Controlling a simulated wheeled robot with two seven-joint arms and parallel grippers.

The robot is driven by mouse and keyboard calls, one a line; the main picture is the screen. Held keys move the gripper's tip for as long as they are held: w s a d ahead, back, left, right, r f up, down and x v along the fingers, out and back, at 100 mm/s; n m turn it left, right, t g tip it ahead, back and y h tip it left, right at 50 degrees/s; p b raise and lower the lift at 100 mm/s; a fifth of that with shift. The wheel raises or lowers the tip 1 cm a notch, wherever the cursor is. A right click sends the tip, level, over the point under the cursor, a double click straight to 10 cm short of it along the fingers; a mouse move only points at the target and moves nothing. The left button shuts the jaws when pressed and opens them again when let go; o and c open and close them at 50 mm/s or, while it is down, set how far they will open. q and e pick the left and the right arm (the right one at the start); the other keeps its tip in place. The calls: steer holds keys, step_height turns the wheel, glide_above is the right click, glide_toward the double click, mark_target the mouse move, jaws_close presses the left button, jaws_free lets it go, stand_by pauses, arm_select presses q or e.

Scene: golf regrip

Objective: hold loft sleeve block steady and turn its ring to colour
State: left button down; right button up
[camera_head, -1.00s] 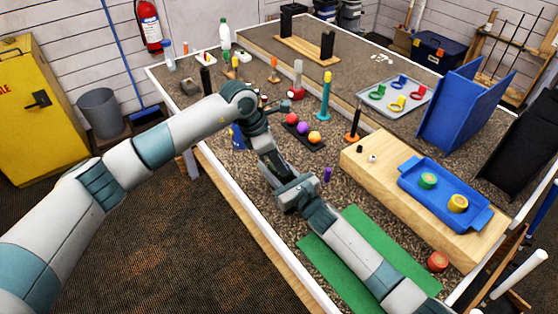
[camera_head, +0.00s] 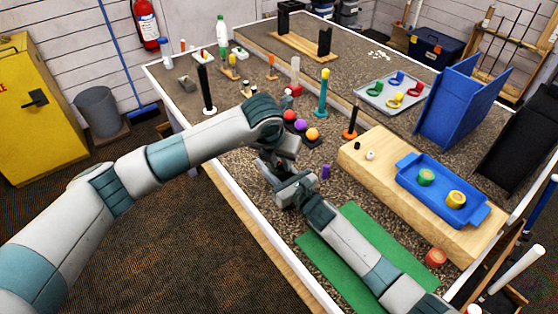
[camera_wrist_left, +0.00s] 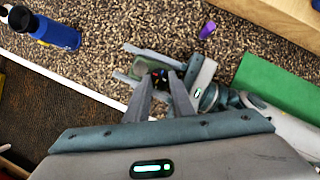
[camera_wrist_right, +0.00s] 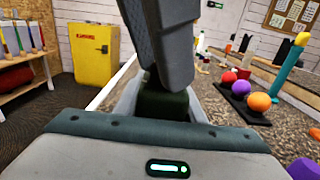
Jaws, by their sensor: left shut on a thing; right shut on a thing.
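The loft sleeve block shows as a grey-green piece (camera_wrist_left: 148,66) in the left wrist view and as a dark green one (camera_wrist_right: 165,103) in the right wrist view. My right gripper (camera_wrist_left: 127,64) is shut on it above the gravel-textured bench. My left gripper (camera_wrist_left: 162,76) comes down across it, shut on a dark round end with small coloured marks (camera_wrist_left: 163,73), apparently the ring. The fingers hide most of the ring, and I cannot tell which colour it points to. In the head view both grippers meet left of the green mat (camera_head: 340,262), with the block hidden.
A purple piece (camera_head: 325,171) stands close to the right of the grippers. A dark tray with coloured balls (camera_head: 300,125) lies behind them. A blue bottle (camera_wrist_left: 45,30) stands nearby in the left wrist view. A wooden block with a blue tray (camera_head: 480,213) is at right.

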arm_select(q)
steer(key=shift+n+y, duration=0.3)
steer(key=shift+n, duration=0.3)
steer(key=c, duration=1.5)
jaws_free()
steer(key=shift+r, duration=0.15)
steer(key=v, duration=1.1)
steer(key=shift+s+r, duration=0.25)
steer(key=shift+s, duration=0.1)
arm_select(e)
steer(key=o, duration=1.2)
